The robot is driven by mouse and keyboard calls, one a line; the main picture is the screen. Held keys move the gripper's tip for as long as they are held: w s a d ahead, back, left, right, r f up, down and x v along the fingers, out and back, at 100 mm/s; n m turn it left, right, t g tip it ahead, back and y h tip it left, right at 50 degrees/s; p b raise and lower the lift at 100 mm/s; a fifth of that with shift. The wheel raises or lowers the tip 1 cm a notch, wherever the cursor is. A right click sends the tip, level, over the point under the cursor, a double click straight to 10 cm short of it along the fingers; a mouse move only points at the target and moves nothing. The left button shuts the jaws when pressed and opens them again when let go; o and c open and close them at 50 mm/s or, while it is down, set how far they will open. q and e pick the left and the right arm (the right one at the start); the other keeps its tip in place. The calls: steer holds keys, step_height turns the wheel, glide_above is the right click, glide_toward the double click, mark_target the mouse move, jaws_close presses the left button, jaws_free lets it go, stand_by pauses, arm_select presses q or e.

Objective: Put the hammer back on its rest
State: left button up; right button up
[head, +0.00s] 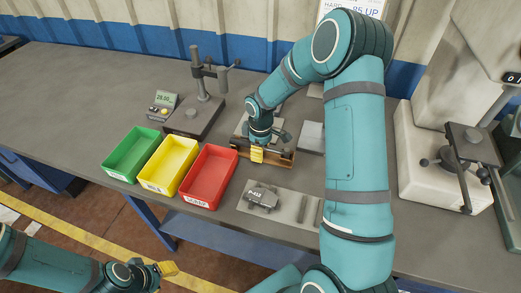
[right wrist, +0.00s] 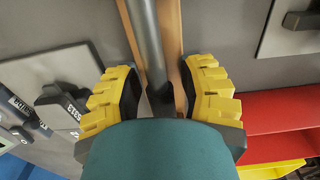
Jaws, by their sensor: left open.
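My right gripper (head: 257,154) is low over the bench, at a brown wooden rest (head: 285,158) to the right of the red bin. In the right wrist view its yellow fingers (right wrist: 160,95) stand apart on either side of a dark grey rod (right wrist: 148,40), which looks like the hammer's handle. Gaps show between rod and fingers. The rod runs along a wooden strip (right wrist: 174,30), apparently the rest; I cannot tell whether they touch. The hammer's head is not clearly visible. My left gripper (head: 166,269) is open and empty at the lower left, off the bench.
Green (head: 112,164), yellow (head: 154,180) and red (head: 224,160) bins stand in a row left of my right gripper. A grey plate (head: 278,207) with a marked block (head: 261,196) lies in front. A gauge stand (head: 190,122) is behind the bins. A machine (head: 415,150) stands right.

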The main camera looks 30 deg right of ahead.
step_height(320, 180, up, 12)
steer(key=shift+f, duration=0.1)
step_height(320, 180, up, 7)
steer(key=p, duration=0.5)
steer(key=shift+p, duration=0.35)
stand_by(0.4)
stand_by(1.5)
